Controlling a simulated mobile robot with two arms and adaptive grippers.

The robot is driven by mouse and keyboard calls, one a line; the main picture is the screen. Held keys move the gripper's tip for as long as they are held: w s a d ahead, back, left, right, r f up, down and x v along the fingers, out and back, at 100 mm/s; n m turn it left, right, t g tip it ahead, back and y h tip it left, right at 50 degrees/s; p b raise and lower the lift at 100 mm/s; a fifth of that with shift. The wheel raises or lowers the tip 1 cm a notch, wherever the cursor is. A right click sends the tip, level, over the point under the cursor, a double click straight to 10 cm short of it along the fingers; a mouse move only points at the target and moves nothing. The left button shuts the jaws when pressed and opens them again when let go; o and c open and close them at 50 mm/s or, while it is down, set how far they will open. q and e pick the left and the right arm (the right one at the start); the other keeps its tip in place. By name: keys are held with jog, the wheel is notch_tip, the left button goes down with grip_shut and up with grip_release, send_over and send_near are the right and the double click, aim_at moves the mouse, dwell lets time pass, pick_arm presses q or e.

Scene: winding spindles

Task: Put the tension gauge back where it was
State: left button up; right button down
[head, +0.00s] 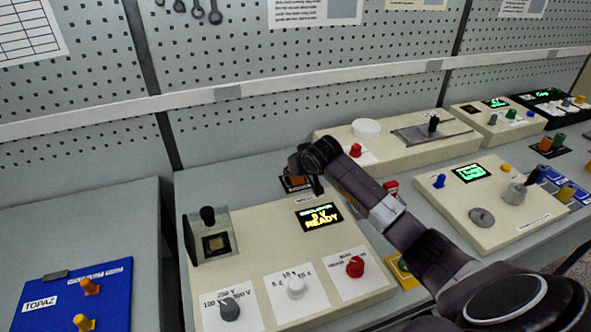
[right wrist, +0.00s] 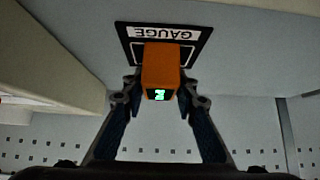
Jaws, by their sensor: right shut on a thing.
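The tension gauge is an orange block with a small lit green display, seen in the right wrist view (right wrist: 161,66). My right gripper (right wrist: 160,98) is shut on it, one finger on each side. A black mat (right wrist: 203,48) with a white outline and a "GAUGE" label is directly behind the gauge in that view. I cannot tell whether the gauge touches the mat. In the head view my right gripper (head: 312,184) reaches down behind the cream console, largely hiding the gauge (head: 296,180) and mat. My left gripper is not in view.
A cream console (head: 250,235) with a lit "READY" display and knobs stands in front of the gripper. Another cream console (head: 395,150) stands close behind on the right. A pegboard wall (head: 240,110) rises at the back. A blue TOPAZ panel (head: 60,300) is at the lower left.

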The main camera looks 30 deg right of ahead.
jog(key=c, duration=1.5)
grip_release()
jog(key=shift+f, duration=0.1)
jog(key=shift+c, duration=0.2)
jog(key=v, duration=1.2)
jog(key=shift+b, duration=0.45)
